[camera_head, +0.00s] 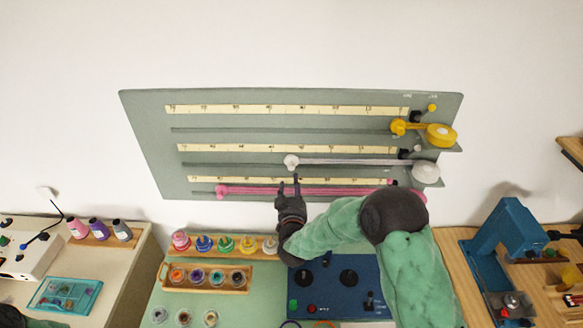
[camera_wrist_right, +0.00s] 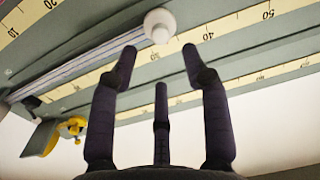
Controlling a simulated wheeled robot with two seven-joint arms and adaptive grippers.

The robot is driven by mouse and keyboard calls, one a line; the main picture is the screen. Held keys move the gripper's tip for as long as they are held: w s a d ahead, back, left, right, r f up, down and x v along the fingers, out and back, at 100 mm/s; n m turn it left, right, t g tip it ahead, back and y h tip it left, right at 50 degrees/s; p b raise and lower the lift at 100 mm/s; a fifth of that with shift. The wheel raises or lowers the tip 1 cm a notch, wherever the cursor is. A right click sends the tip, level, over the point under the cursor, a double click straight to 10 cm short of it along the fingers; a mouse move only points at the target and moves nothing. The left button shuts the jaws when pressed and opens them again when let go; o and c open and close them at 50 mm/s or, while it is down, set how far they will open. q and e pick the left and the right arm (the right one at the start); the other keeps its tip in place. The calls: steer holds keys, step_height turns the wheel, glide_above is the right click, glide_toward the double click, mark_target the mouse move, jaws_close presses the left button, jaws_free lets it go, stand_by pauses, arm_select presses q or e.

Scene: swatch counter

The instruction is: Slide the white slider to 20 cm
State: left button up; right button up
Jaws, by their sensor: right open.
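The white slider (camera_head: 291,161) is a round white knob on the middle rail of the grey-green board (camera_head: 145,125). A pale ribbon runs from it to a white spool (camera_head: 425,172) at the board's right. In the right wrist view the white slider (camera_wrist_right: 160,26) sits beside the ruler (camera_wrist_right: 235,27), apparently between the 30 and 40 marks. My right gripper (camera_head: 289,180) is open and just below the knob in the head view. In the right wrist view its fingertips (camera_wrist_right: 158,52) are spread on either side below the knob, with nothing between them.
A pink slider (camera_head: 221,190) with pink ribbon is on the rail below, close to my right gripper. A yellow slider (camera_head: 398,127) and yellow spool (camera_head: 441,135) are above right. Bottles, jars and a blue control panel (camera_head: 335,278) stand on the counter below.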

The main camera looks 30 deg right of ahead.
mark_target(292, 169)
steer(key=p+x, duration=0.1)
steer(key=x, duration=0.7)
steer(key=shift+w+f, duration=0.1)
jaws_close()
